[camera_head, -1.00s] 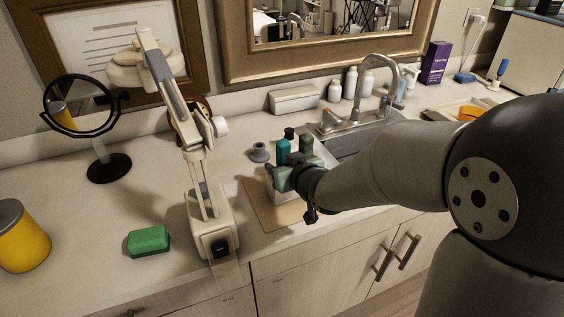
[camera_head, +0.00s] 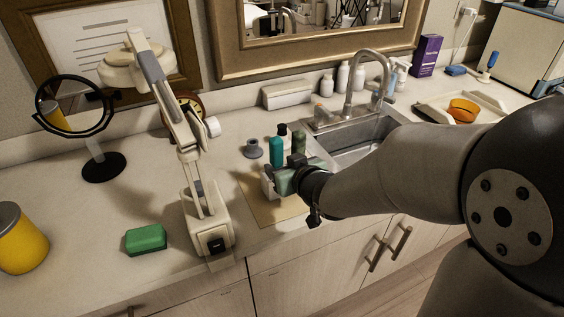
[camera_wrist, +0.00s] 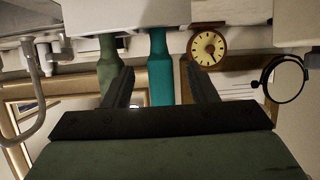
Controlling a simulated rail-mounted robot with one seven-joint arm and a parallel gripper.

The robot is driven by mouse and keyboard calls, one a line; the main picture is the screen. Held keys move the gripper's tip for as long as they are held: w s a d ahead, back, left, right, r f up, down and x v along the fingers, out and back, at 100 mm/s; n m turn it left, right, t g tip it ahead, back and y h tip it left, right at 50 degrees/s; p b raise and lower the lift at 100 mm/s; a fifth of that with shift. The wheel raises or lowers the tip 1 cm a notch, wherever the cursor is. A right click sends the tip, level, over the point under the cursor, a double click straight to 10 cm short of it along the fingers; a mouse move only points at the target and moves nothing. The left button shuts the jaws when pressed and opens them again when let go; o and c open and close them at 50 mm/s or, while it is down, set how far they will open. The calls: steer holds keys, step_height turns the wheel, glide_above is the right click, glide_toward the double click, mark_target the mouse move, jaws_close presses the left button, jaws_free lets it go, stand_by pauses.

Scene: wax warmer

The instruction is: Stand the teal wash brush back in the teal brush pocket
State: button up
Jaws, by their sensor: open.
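The teal brush (camera_head: 277,151) stands upright at the small white caddy (camera_head: 268,186), its wide end up. In the wrist view, which is upside down, the teal brush (camera_wrist: 160,68) narrows toward the white caddy (camera_wrist: 140,12). An olive-green upright piece (camera_head: 299,142) stands beside it. My gripper (camera_head: 283,180) is in front of the caddy and hides part of it. In the wrist view my gripper (camera_wrist: 160,90) is open, and the teal brush shows between its fingers, with no visible contact. The pocket's colour and the brush's lower end cannot be made out.
A tan mat (camera_head: 250,196) lies under the caddy. A white jointed lamp (camera_head: 205,215) stands left, close by. The sink (camera_head: 365,145) is right. A green block (camera_head: 146,239) lies front left.

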mark_target(279, 165)
steer(key=shift+p+v, duration=0.45)
steer(key=shift+v, duration=0.6)
steer(key=b+x, duration=0.2)
steer(key=x, duration=0.1)
steer(key=b+x, duration=0.2)
steer(key=x, duration=0.2)
steer(key=shift+w+a+f, duration=0.1)
steer(key=shift+f, duration=0.25)
steer(key=r+p, duration=0.6)
steer(key=p, duration=0.1)
steer(key=r+p, duration=0.3)
steer(key=p, duration=0.1)
steer(key=shift+w+a, duration=0.1)
steer(key=shift+w, duration=0.2)
steer(key=shift+r+p, duration=0.75)
